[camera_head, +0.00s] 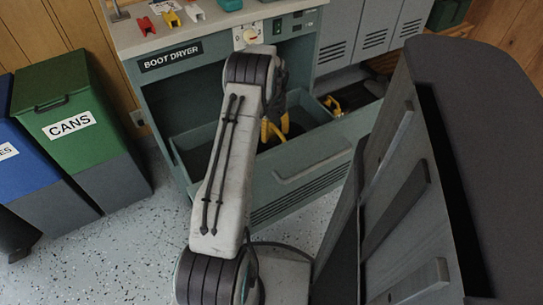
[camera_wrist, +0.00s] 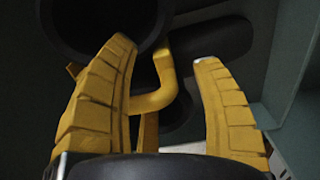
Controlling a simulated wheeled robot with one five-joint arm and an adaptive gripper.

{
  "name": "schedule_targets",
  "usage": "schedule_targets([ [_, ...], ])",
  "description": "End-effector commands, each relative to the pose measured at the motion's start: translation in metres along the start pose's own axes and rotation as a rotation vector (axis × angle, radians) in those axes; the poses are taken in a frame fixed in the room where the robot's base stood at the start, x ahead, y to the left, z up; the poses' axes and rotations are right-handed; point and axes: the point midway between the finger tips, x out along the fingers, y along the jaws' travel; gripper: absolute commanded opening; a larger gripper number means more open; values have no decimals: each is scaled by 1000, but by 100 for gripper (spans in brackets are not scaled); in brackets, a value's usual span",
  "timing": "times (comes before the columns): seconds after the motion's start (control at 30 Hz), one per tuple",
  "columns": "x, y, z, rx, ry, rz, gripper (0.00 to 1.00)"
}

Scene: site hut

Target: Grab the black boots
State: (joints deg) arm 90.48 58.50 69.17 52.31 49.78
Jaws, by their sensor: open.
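In the head view, my gripper (camera_head: 275,126) reaches down into the open drawer of the boot dryer (camera_head: 173,58), mostly hidden behind my arm. In the wrist view, its two yellow fingers (camera_wrist: 163,52) stand apart. Dark rounded shapes, which look like parts of the black boots (camera_wrist: 210,40), lie beyond and around the fingertips. A bent yellow piece (camera_wrist: 158,95) shows between the fingers; I cannot tell what it belongs to. The boots' full outline and any contact with the fingers cannot be made out.
The drawer front (camera_head: 300,172) stands out over the speckled floor. A small yellow and black item (camera_head: 332,105) shows at the drawer's right end. Coloured clips (camera_head: 171,18) lie on the counter. A green CANS bin (camera_head: 75,115) and a blue bin (camera_head: 22,160) stand left.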

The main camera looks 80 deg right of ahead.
Motion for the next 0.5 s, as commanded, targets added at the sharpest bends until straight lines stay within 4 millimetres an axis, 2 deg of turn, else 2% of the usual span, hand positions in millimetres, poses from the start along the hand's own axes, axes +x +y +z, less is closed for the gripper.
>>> schedule_targets([
  [0.13, 0, 0, 0, 0, 0, 0, 61],
  [0.5, -1, 0, 0, 0, 0, 0, 28],
])
